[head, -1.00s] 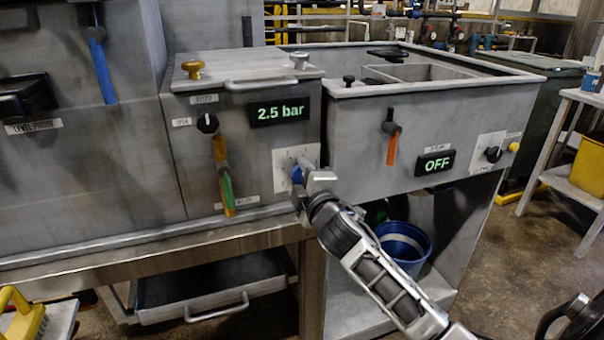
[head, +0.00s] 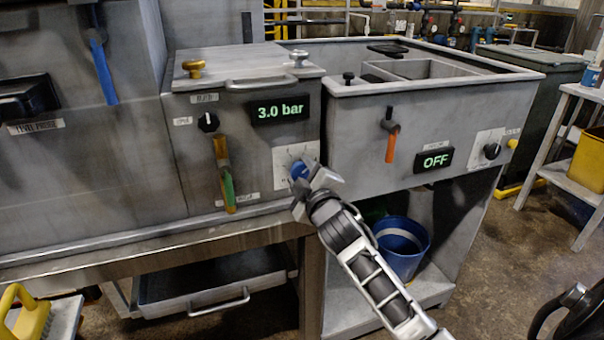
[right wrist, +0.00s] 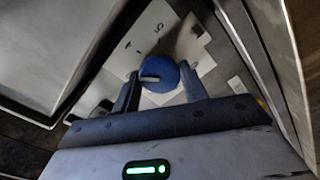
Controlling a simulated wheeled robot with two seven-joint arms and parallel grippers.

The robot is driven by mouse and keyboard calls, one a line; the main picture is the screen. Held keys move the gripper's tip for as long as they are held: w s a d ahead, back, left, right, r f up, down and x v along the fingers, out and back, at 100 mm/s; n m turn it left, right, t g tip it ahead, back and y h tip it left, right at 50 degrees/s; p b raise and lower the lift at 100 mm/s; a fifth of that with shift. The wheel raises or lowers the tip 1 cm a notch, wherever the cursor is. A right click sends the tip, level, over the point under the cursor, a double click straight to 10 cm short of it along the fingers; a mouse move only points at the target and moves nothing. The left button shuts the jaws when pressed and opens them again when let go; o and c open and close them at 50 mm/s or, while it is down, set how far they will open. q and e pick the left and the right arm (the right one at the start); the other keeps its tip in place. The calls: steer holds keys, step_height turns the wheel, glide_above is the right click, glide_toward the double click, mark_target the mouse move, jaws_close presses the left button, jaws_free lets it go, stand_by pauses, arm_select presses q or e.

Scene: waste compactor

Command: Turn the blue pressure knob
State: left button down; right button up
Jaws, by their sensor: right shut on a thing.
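The blue pressure knob (head: 299,170) sits on a pale dial plate on the front of the grey machine, below a display (head: 280,109) reading 3.0 bar. My right gripper (head: 308,182) is at the knob, its fingers on either side of it and partly hiding it in the head view. In the right wrist view the round blue knob (right wrist: 160,75) with a pale pointer mark lies between the two dark fingers, with the number 5 on the plate beside it. My left gripper is not in view.
A black knob (head: 208,122) and a yellow-green handle (head: 226,180) are to the left on the same panel. To the right are an orange-handled lever (head: 391,140) and an OFF display (head: 436,160). A blue bucket (head: 402,245) stands on a shelf below.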

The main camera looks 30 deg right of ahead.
steer(key=shift+f, duration=0.1)
steer(key=o, duration=1)
steer(key=shift+c, duration=0.2)
steer(key=shift+s, duration=0.1)
steer(key=v, duration=1.5)
steer(key=shift+s+a, duration=0.25)
steer(key=shift+s, duration=0.1)
